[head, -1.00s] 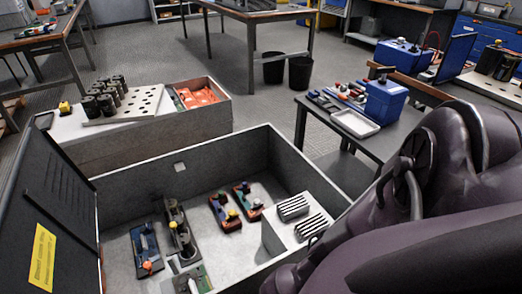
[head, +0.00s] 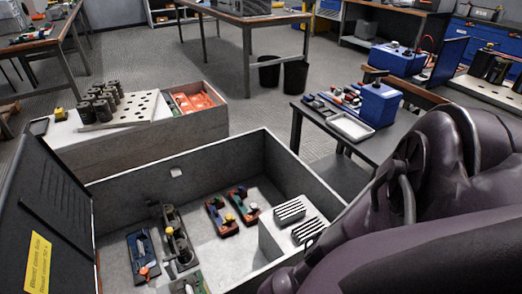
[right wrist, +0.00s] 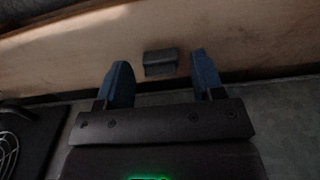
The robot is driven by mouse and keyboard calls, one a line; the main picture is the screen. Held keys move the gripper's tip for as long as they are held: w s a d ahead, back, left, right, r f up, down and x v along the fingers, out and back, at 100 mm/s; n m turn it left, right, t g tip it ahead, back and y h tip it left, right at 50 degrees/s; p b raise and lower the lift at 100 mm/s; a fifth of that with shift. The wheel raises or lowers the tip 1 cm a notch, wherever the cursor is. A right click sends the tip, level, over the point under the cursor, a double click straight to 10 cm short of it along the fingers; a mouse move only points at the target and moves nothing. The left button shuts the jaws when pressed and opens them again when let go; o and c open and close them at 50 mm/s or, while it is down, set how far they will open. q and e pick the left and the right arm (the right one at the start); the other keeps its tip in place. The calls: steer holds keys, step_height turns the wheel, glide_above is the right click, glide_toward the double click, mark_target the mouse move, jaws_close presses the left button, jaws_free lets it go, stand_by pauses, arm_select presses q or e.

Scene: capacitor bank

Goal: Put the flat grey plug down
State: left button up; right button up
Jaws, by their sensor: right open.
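In the right wrist view my right gripper (right wrist: 158,75) is open, with its two blue fingers spread apart. A small dark grey block (right wrist: 160,62), perhaps the flat grey plug, shows between and beyond the fingertips, against a tan surface. Gaps show on both sides of it, and neither finger touches it. I cannot tell whether it sticks out of that surface or rests on it. In the head view my right arm fills the lower right, and its gripper is hidden or outside the frame. My left gripper is in neither current view.
A large open grey box (head: 105,188) holds devices with coloured knobs and a white block with slotted tops (head: 290,222). Its black lid (head: 45,185) stands open at left. A side table (head: 375,150) with a blue box (head: 380,103) and a tray stands beyond my right arm.

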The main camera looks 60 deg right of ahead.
arm_select(q)
steer(key=r+g+p, duration=0.1)
steer(key=p, duration=0.5)
steer(key=shift+s+g+p, duration=0.3)
steer(key=shift+s+g, duration=0.1)
arm_select(e)
step_height(320, 180, up, 12)
